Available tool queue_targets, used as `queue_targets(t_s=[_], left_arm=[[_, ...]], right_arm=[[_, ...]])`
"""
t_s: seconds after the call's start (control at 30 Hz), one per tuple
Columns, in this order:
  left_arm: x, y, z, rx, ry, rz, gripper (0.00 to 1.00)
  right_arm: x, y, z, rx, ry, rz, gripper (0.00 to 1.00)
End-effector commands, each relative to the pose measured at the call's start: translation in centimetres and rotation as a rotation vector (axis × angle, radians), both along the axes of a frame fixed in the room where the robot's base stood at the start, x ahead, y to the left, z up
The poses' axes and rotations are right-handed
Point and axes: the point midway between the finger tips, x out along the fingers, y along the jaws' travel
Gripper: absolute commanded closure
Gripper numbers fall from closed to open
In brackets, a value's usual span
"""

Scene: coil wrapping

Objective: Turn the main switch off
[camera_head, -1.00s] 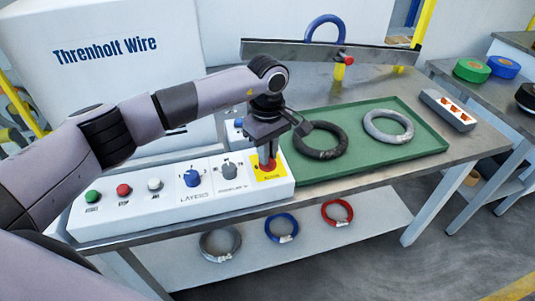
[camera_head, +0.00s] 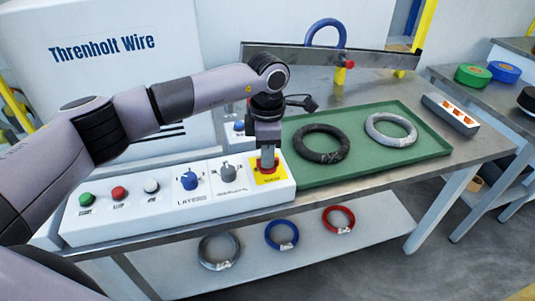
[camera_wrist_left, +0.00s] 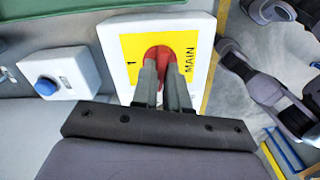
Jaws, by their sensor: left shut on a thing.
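The main switch is a red knob (camera_wrist_left: 163,53) on a yellow plate (camera_wrist_left: 133,46) labelled "MAIN", at the right end of the white control panel (camera_head: 110,226). In the head view the yellow plate (camera_head: 279,178) shows around my fingers, and the knob is mostly hidden. My left gripper (camera_head: 267,166) points straight down at the knob. In the left wrist view its two fingers (camera_wrist_left: 167,88) are shut on the red knob, one on each side. A "1" mark shows on the plate to the left of the knob. My right gripper is not in the head view.
The panel also carries green, red and white buttons, a blue knob (camera_head: 190,181) and a grey knob (camera_head: 228,172). A green tray (camera_head: 320,177) with a black coil (camera_head: 321,144) and a grey coil (camera_head: 391,130) lies right of it. A blue button box (camera_wrist_left: 58,76) stands behind.

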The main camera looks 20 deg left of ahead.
Motion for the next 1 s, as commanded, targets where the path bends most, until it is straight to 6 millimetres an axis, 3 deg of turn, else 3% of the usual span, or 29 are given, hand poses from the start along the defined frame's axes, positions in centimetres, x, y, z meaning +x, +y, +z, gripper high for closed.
queue_targets(t_s=[0.4,1.0], left_arm=[[-0.01,-0.06,-0.02,-0.001,0.000,0.215,1.00],[0.00,-0.06,0.01,-0.002,-0.001,0.257,1.00]], right_arm=[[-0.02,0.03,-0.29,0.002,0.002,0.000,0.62],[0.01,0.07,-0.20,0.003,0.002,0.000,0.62]])
